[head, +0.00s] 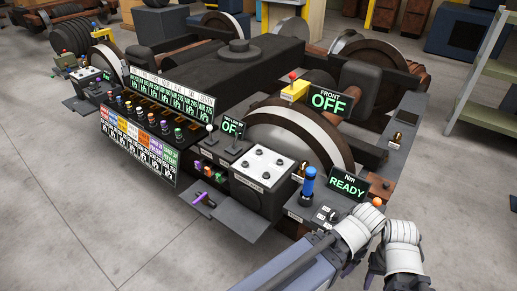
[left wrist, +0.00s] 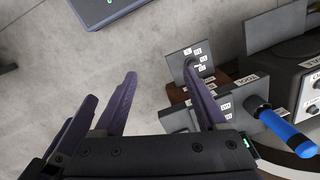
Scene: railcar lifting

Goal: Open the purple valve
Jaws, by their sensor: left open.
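Several small purple parts show in the head view, and I cannot tell for sure which is the purple valve. A purple handle (head: 204,198) lies on the grey ledge below the console. A small purple knob (head: 198,164) sits on the panel above it. My left gripper (head: 352,268) is at the lower right, well to the right of these parts. It also shows in the left wrist view (left wrist: 165,100), with purple fingers apart and nothing between them. My right gripper (head: 376,274) is beside it, with its fingertips mostly hidden.
A blue handle (head: 308,181) stands by the "READY" display (head: 348,183); it also shows in the left wrist view (left wrist: 288,132). A row of coloured knobs lies under the green-lit displays (head: 172,94). Large wheels (head: 285,140) stand behind. The floor (head: 60,200) at left is clear.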

